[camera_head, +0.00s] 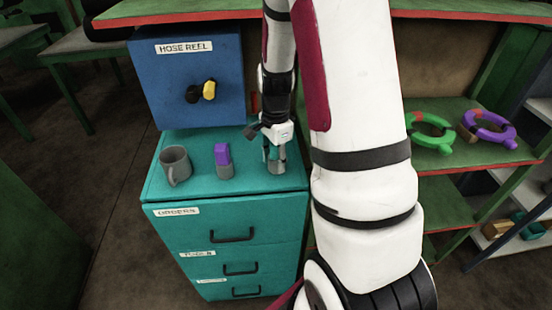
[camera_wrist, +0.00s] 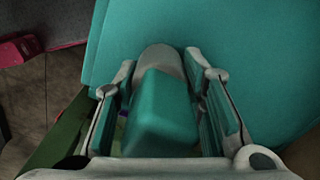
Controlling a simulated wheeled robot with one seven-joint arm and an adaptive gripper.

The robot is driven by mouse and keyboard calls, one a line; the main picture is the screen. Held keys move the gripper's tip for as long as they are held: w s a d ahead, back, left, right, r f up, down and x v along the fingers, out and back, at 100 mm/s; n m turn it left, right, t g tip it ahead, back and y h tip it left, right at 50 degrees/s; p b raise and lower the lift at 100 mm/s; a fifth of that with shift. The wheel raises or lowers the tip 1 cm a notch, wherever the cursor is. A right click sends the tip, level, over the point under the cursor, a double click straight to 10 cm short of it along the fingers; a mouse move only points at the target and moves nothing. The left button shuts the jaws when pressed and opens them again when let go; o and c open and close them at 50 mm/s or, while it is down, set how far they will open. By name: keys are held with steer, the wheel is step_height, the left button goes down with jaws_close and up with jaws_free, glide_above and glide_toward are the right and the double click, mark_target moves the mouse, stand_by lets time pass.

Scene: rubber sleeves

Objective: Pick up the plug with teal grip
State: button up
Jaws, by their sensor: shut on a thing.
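The plug with teal grip (camera_wrist: 162,105) lies between the fingers of my gripper (camera_wrist: 165,112) in the wrist view, its rounded grey base (camera_wrist: 160,56) showing beyond the grip. My gripper is shut on the teal grip. In the head view my gripper (camera_head: 272,153) points down over the right part of the teal cabinet top. The plug's grey base (camera_head: 277,168) shows under the fingers, at or very near the cabinet top; I cannot tell if it touches. The fingers mostly hide the teal grip there.
A plug with purple grip (camera_head: 222,155) and a grey mug (camera_head: 175,164) stand to the left on the teal cabinet (camera_head: 165,226). A blue hose reel box (camera_head: 170,80) stands behind. Green and purple rings (camera_head: 431,133) lie on a shelf at right.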

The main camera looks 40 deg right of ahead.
mark_target(276, 150)
steer(key=shift+r, duration=0.7)
step_height(276, 150, up, 2)
steer(key=shift+s+r, duration=0.1)
steer(key=shift+s, duration=0.05)
steer(key=s+a+p, duration=0.1)
steer(key=s+p, duration=0.1)
steer(key=s, duration=0.5)
steer(key=s+a+r+p, duration=0.1)
steer(key=s+a+p, duration=0.1)
steer(key=s, duration=0.6)
steer(key=shift+s+a+r, duration=0.15)
steer(key=shift+s+a, duration=0.05)
